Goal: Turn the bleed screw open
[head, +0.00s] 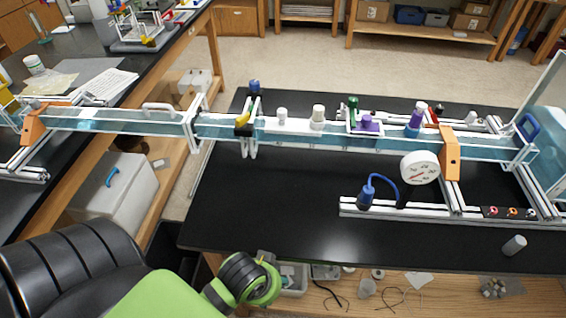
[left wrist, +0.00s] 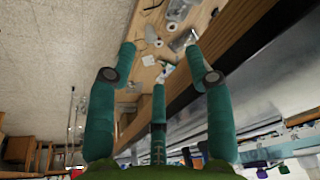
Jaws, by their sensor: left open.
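A clear flume channel (head: 300,136) with blue-tinted water runs across the black bench. Along it are a blue knob (head: 254,86), a green-topped fitting (head: 353,104), a purple knob (head: 369,122), white caps (head: 318,113) and a purple-topped blue fitting (head: 417,116). I cannot tell which part is the bleed screw. A round dial gauge (head: 420,167) sits in front of the channel. My left gripper (left wrist: 160,60) shows teal fingers spread open and empty, beside the bench edge and above its lower shelf. In the head view only my left arm shows, low in front of the bench. My right gripper is not in view.
The black bench top (head: 270,215) is clear in front of the channel's left half. An aluminium rail (head: 405,210), a blue bulb with tube (head: 366,194) and a grey cylinder (head: 514,245) stand at right. The lower shelf (head: 330,295) holds several loose items.

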